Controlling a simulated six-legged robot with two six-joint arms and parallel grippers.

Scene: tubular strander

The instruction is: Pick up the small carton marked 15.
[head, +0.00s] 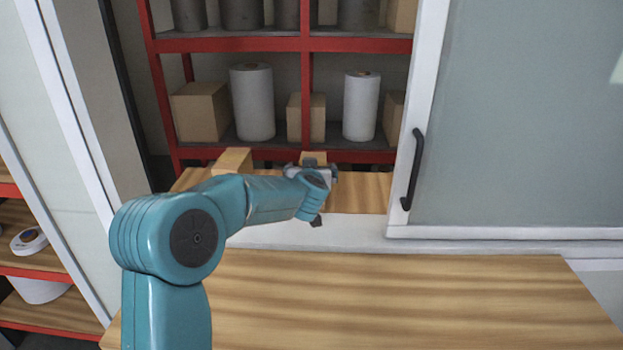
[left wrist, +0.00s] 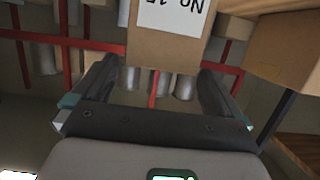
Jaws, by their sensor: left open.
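The small carton (head: 314,157) stands on the wooden ledge in the head view, mostly hidden behind my left gripper (head: 312,172). In the left wrist view the carton (left wrist: 165,50) is brown with a white label; the label is upside down, partly cut off, and seems to read "No. 15". My left gripper (left wrist: 158,70) is open, with one finger to each side of the carton's visible lower part in the picture. No clear contact shows. My right gripper is not in view.
Another carton (head: 232,160) stands on the ledge (head: 360,190) to the left; it seems to be the large one close by in the left wrist view (left wrist: 285,45). A red rack (head: 307,85) with rolls and boxes is behind. A sliding door (head: 510,120) is at right.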

